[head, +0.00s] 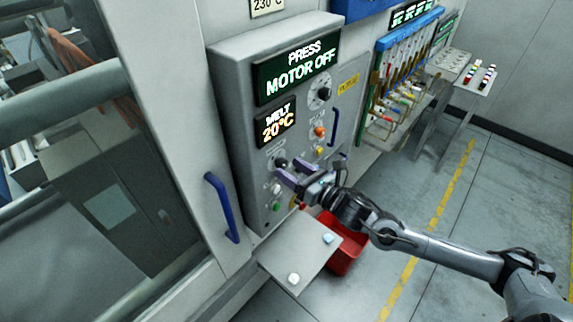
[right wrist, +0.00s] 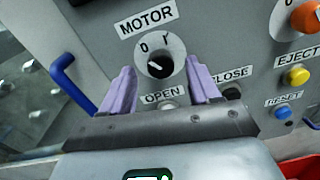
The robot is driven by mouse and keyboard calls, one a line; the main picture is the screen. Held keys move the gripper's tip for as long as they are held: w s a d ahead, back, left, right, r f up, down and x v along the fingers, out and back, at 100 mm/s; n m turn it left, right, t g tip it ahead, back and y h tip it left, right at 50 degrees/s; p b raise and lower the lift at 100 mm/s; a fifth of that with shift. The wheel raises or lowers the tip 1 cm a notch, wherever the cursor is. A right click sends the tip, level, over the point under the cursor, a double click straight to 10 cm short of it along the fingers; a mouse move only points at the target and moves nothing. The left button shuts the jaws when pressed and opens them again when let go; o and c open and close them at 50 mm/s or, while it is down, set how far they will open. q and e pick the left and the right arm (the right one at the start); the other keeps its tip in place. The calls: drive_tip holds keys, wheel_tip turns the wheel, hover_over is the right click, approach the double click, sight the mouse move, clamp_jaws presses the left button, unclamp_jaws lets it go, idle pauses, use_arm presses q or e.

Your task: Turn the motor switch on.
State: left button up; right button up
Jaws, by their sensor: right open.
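The motor switch (right wrist: 159,66) is a round black knob on a pale dial under a MOTOR label in the right wrist view. A 0 and a second mark stand above the knob; its exact pointing is too small to tell. In the head view the switch (head: 281,163) is low on the grey control panel (head: 230,130). The display (head: 297,70) reads PRESS MOTOR OFF. My right gripper (right wrist: 160,75) is open, its lavender fingers on either side of the knob in the picture; contact cannot be told. In the head view it (head: 290,171) is at the panel. My left gripper is not in view.
OPEN, CLOSE, EJECT and RESET controls sit close to the switch, with an orange button (right wrist: 305,17) and a yellow button (right wrist: 297,76). A blue handle (head: 221,207) juts out at left. A small shelf (head: 288,262) and red bin (head: 346,254) are below.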

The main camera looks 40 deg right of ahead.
drive_tip(key=shift+w+a, duration=0.15)
drive_tip(key=shift+w, duration=1.1)
drive_tip(key=c, duration=1)
